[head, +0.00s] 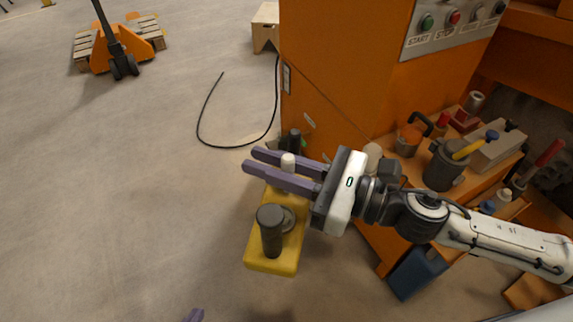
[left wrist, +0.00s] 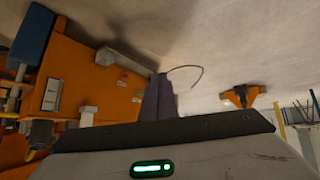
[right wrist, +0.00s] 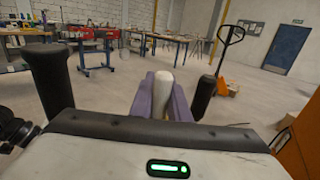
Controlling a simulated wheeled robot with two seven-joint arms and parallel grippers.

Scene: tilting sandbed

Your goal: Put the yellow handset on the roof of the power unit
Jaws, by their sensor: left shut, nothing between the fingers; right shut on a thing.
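The yellow handset (head: 270,247) is in the middle of the head view, with dark knobs and a white knob (head: 288,163) on it. My right gripper (head: 250,160) is shut around the white knob, which also shows between its fingers in the right wrist view (right wrist: 163,88). The handset appears held in front of the cabinet. An orange cabinet (head: 340,75) stands close behind; I cannot tell whether it is the power unit, and its top is out of view. My left gripper (left wrist: 157,97) is shut and empty; only a purple fingertip (head: 194,315) shows in the head view.
A shelf with jars and tools (head: 440,165) is at the right, beneath a start/stop panel (head: 452,22). A black cable (head: 203,125) lies on the floor. A pallet truck (head: 120,45) stands at the far left.

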